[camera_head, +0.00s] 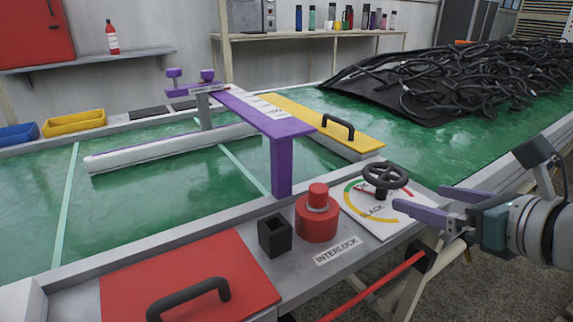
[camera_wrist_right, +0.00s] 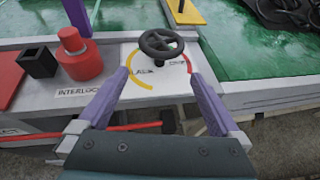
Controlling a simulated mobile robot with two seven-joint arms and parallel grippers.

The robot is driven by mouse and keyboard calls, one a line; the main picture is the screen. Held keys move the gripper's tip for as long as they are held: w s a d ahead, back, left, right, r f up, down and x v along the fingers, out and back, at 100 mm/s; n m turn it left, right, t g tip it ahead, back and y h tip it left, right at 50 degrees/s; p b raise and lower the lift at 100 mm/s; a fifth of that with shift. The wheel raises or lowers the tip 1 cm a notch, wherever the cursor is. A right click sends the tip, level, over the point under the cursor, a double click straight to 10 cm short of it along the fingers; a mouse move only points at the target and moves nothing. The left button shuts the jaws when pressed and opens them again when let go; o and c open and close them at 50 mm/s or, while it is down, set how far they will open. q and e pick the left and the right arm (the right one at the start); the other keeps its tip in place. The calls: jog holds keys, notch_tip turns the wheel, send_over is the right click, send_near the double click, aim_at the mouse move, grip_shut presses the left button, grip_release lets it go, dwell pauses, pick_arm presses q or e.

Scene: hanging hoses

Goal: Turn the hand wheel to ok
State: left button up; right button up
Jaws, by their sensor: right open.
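The hand wheel (camera_head: 384,176) is a dark, spoked wheel on a short stem above a white dial plate (camera_head: 382,222). The plate has a coloured arc in green, yellow and red, and the word "SLACK" partly shows. The wheel also shows in the right wrist view (camera_wrist_right: 161,43), ahead of and between the fingertips. My right gripper (camera_head: 424,203) is open and empty, its purple fingers pointing at the wheel from the right, apart from it. In the right wrist view the gripper (camera_wrist_right: 160,80) has its fingers spread wide. The wheel hides part of the dial. My left gripper is not in view.
A red button (camera_head: 317,215), a black square socket (camera_head: 274,235) and an "INTERLOCK" label (camera_head: 337,250) are left of the dial. A purple gantry (camera_head: 283,165) and a yellow plate with a handle (camera_head: 310,120) stand behind. Black hoses (camera_head: 470,75) are heaped at the back right.

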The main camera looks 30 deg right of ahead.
aim_at(395, 190)
jog(key=b+x, duration=0.2)
jog(key=x, duration=0.6)
jog(key=shift+w, duration=0.1)
jog(key=shift+b+x, duration=0.35)
jog(key=shift+x, duration=0.45)
jog(key=shift+c, duration=0.4)
